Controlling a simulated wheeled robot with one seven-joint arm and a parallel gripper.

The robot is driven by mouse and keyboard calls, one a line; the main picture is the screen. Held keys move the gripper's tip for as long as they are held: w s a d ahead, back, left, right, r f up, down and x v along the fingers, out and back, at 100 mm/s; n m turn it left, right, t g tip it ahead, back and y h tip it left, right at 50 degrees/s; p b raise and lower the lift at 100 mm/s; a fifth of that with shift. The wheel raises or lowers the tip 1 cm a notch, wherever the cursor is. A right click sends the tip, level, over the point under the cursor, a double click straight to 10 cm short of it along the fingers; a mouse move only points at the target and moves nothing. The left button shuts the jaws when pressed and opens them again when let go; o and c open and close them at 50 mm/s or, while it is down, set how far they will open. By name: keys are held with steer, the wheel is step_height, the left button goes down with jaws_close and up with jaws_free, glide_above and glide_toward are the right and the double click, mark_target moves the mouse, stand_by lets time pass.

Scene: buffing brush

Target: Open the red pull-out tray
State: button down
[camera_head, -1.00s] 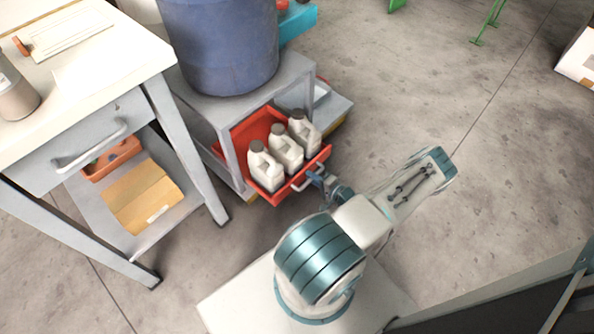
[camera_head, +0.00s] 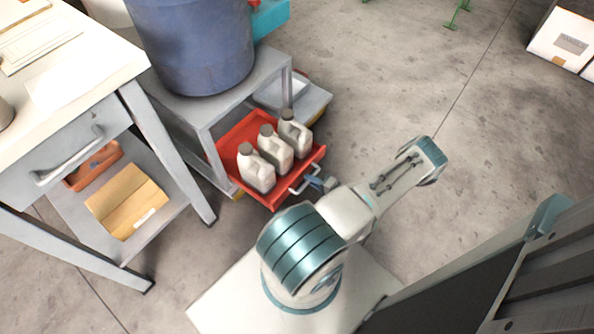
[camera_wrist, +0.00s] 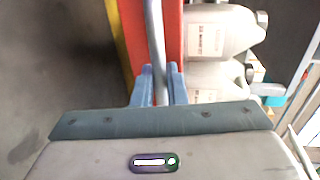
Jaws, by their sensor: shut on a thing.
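The red pull-out tray (camera_head: 281,192) sticks out from under a grey metal stand (camera_head: 268,68). Three white jugs with grey caps, one of them the front jug (camera_head: 256,171), stand upright in it. A silver bar handle (camera_head: 298,190) is on the tray's front face. My gripper (camera_head: 318,184) is at this handle. In the wrist view, the blue fingers of my gripper (camera_wrist: 156,84) are shut on the handle bar (camera_wrist: 155,35), with the red tray front (camera_wrist: 171,40) just beyond. The back of the tray is hidden under the stand's top.
A large blue barrel (camera_head: 190,45) stands on the stand. A worktable (camera_head: 90,75) with a closed grey drawer is at the left. A dark panel (camera_head: 470,275) is close at the lower right. The concrete floor (camera_head: 400,80) right of the tray is clear.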

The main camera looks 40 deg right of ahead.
steer(key=v, duration=0.3)
steer(key=f+v, duration=0.1)
steer(key=v, duration=0.1)
steer(key=shift+s+a+f, duration=0.1)
steer(key=shift+s, duration=0.4)
steer(key=shift+a, duration=0.1)
steer(key=c, duration=1.8)
jaws_free()
steer(key=p+v, duration=0.2)
steer(key=v, duration=1.2)
steer(key=shift+w, duration=0.1)
